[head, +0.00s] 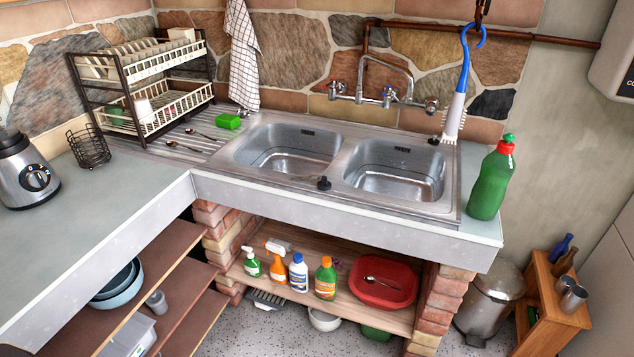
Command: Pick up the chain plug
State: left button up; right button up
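A small black plug-like piece (323,183) sits on the front rim of the steel double sink (300,181), near the divider between the two basins. It looks like the chain plug, but no chain can be made out at this size. Two other small dark pieces lie on the sink's back rim, one behind the left basin (245,113) and one behind the right basin (433,141). I cannot tell whether either is a plug. Neither of my grippers shows in the head view.
A wall tap (388,97) reaches over the sink. A blue-and-white brush (455,105) hangs behind the right basin. A green bottle (490,185) stands on the right counter. A dish rack (140,85) and green sponge (228,121) are left. The left counter's front is clear.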

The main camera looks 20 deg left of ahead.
aim_at(324, 185)
jog(key=l+u, duration=0.15)
jog(key=u, duration=0.2)
jog(key=i+l+u, duration=0.1)
jog(key=u, duration=0.25)
